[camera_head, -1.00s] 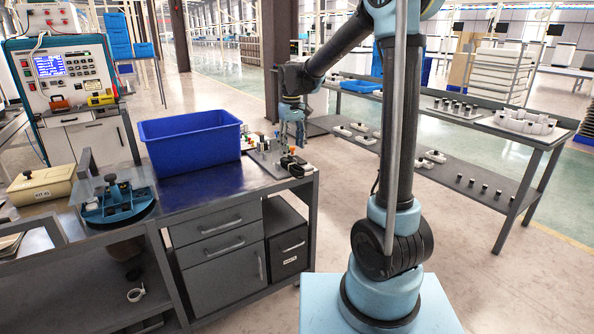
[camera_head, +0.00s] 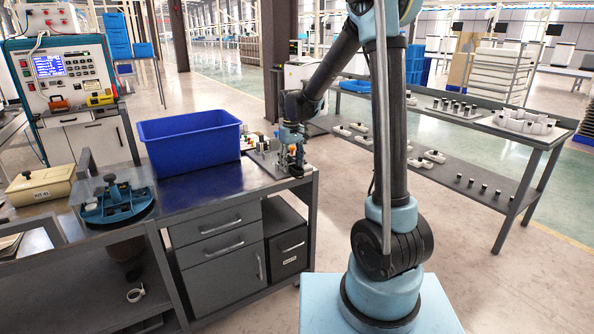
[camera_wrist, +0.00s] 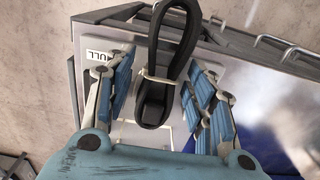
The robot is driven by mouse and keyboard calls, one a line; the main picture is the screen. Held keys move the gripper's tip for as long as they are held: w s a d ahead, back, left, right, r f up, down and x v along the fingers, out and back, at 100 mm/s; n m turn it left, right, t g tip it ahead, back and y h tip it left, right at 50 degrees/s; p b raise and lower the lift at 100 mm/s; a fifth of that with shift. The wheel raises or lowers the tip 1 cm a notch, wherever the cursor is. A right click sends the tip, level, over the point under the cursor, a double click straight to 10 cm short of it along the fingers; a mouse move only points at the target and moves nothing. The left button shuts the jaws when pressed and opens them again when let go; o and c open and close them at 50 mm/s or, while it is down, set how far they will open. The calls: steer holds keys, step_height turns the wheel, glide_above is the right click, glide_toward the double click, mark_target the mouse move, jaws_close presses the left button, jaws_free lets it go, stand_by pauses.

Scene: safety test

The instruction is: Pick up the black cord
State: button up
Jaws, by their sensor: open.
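The black cord (camera_wrist: 151,62) is a looped bundle with a light tie around its middle. In the wrist view it lies on a pale plate, between the two fingers of my gripper (camera_wrist: 155,92). The fingers are open, one on each side of the cord, with a gap to it on both sides. In the head view my gripper (camera_head: 294,150) points down over the right end of the workbench; the cord there is mostly hidden behind it.
A blue bin (camera_head: 190,142) stands on the workbench (camera_head: 205,190), left of my gripper. A panel with small parts (camera_head: 262,155) lies beside my gripper. A blue round fixture (camera_head: 116,205) is at the left. A second table (camera_head: 470,120) stands at the right.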

jaws_close()
steer(key=shift+r, duration=0.1)
